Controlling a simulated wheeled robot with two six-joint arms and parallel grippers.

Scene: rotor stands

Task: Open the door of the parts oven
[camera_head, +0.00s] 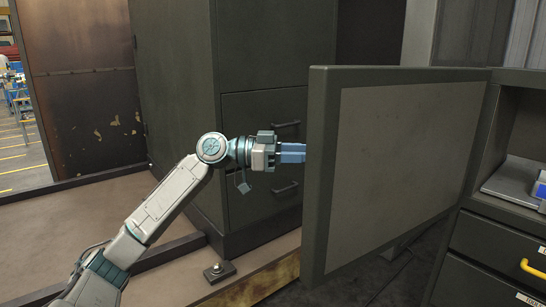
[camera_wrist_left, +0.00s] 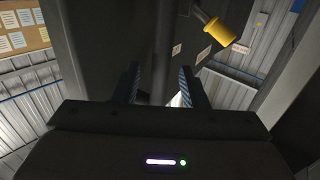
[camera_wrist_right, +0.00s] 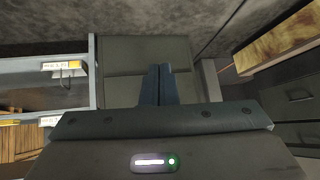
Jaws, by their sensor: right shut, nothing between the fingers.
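The parts oven's door (camera_head: 410,150) stands swung wide open in the head view, its paler inner panel facing me and its hinge side at the right. The oven (camera_head: 510,130) is partly visible there, its cavity uncovered. The door's outer face is hidden.
Below the oven is a drawer with a yellow handle (camera_head: 532,268). A yellow cylinder (camera_wrist_left: 220,31) sits near my left gripper.

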